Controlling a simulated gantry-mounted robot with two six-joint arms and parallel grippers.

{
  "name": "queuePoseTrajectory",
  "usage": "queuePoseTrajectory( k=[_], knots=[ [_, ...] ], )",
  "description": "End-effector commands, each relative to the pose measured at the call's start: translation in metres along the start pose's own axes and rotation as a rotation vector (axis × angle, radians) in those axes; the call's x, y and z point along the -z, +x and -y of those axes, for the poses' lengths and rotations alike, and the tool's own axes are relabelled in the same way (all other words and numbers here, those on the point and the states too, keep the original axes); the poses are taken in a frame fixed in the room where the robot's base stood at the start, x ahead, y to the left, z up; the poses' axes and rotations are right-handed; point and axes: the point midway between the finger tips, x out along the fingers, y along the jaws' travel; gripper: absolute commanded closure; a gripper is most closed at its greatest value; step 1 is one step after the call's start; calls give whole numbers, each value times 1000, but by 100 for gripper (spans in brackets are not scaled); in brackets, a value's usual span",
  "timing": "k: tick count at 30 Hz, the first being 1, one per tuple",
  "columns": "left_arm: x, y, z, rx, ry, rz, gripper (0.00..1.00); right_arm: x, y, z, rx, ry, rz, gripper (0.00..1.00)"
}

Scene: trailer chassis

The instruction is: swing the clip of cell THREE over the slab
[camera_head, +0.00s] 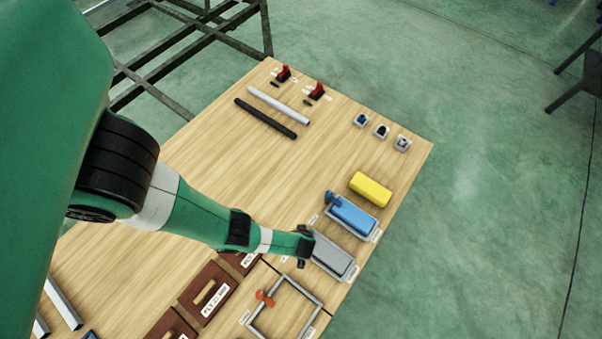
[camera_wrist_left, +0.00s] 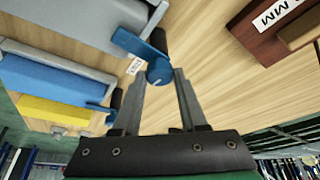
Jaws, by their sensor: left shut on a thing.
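A grey slab (camera_head: 331,256) lies in a tray-like cell by my left gripper (camera_head: 303,247). Its label is too small to read, so I cannot tell the cell number. In the left wrist view, the jaws of my left gripper (camera_wrist_left: 161,82) are shut on the blue clip (camera_wrist_left: 134,43) at the near end of the grey slab (camera_wrist_left: 65,22). Whether the clip's arm lies over the slab is unclear. The neighbouring cell holds a blue slab (camera_head: 354,216) with its own blue clip (camera_head: 331,199). My right gripper is not in view.
A yellow block (camera_head: 370,189) lies beyond the blue slab. The middle of the wooden table (camera_head: 240,165) is clear.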

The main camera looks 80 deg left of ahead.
Motion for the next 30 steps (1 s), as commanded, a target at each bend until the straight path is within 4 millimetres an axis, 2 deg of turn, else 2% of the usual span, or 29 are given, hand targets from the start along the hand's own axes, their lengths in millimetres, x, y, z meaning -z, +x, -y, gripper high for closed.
queuePoseTrajectory(
  k=[9, 23, 24, 28, 30],
  knots=[
    [-1, 0, 0, 39, -94, 3, 100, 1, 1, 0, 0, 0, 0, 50],
    [-1, 0, 0, 44, -106, 3, 100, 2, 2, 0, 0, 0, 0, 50],
    [-1, 0, 0, 44, -106, 3, 53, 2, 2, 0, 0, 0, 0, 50],
    [0, 0, 0, 43, -105, 2, 29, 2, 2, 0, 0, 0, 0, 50],
    [0, 0, 0, 43, -105, 2, 28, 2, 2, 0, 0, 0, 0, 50]
  ],
)
